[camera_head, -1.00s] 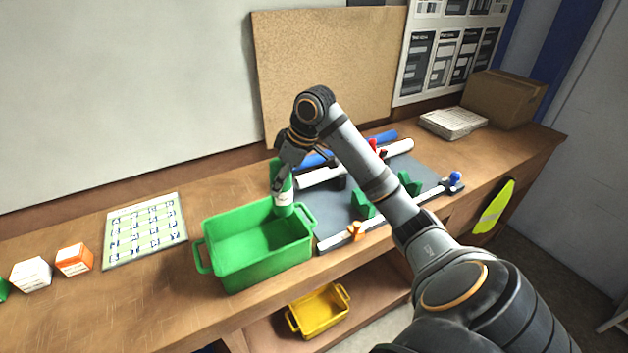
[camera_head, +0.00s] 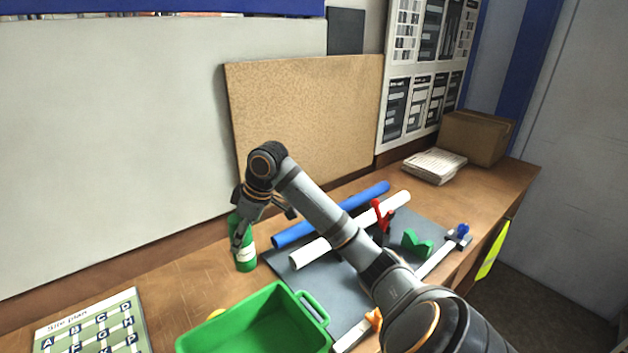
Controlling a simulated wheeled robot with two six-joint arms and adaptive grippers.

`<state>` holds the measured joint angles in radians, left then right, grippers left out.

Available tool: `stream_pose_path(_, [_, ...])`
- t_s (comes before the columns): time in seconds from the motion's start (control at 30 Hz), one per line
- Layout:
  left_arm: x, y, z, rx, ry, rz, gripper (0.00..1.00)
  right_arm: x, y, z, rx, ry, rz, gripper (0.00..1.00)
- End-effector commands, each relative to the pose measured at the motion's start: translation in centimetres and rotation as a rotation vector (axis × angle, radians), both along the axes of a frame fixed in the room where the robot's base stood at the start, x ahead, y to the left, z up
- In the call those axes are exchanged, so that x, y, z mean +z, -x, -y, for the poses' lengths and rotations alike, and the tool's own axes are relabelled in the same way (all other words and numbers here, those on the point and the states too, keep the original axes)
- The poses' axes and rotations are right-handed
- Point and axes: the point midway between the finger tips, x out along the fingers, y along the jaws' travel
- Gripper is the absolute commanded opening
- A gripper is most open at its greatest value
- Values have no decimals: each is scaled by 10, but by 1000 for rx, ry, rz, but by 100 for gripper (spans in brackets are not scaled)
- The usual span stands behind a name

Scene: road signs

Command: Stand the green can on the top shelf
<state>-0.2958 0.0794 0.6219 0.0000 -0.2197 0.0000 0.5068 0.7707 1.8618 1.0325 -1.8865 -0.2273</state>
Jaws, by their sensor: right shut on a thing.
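The green can (camera_head: 246,259) with a pale label is upright, behind the green bin on the left side of my arm. My right gripper (camera_head: 240,232) is shut on the can's upper part, fingers pointing down. I cannot tell whether the can's base touches the bench or hangs just above it. The top shelf is not clearly in view; only a blue band (camera_head: 170,6) shows along the top edge. My left gripper is not in view.
A green bin (camera_head: 318,305) stands in front of the can. A grey mat (camera_head: 280,278) with blue (camera_head: 368,197) and white (camera_head: 308,255) rolls lies to the right. A site plan (camera_head: 92,325) lies front left. A cardboard box (camera_head: 475,138) and papers (camera_head: 434,166) are at the far right.

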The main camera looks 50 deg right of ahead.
Motion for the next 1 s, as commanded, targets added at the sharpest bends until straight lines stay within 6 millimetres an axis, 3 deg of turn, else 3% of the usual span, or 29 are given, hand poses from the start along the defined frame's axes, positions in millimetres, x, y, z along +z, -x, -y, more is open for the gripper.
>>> stream_pose_path(0.03, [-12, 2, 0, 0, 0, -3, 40, -14, 0, 0, 1, 1, 1, 0])
stream_pose_path(0.17, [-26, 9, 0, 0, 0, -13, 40, -32, 0, 0, 1, 1, 1, 0])
stream_pose_path(0.3, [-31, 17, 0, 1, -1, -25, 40, -39, 0, 0, 1, 1, 2, 0])
stream_pose_path(0.57, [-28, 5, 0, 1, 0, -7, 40, -40, 0, 0, 0, 0, 1, 0])
stream_pose_path(0.83, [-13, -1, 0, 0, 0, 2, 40, -87, 2, 0, -1, 0, -3, 0])
stream_pose_path(1.0, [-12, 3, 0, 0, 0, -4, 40, -101, 1, 0, 1, 0, 2, 0])
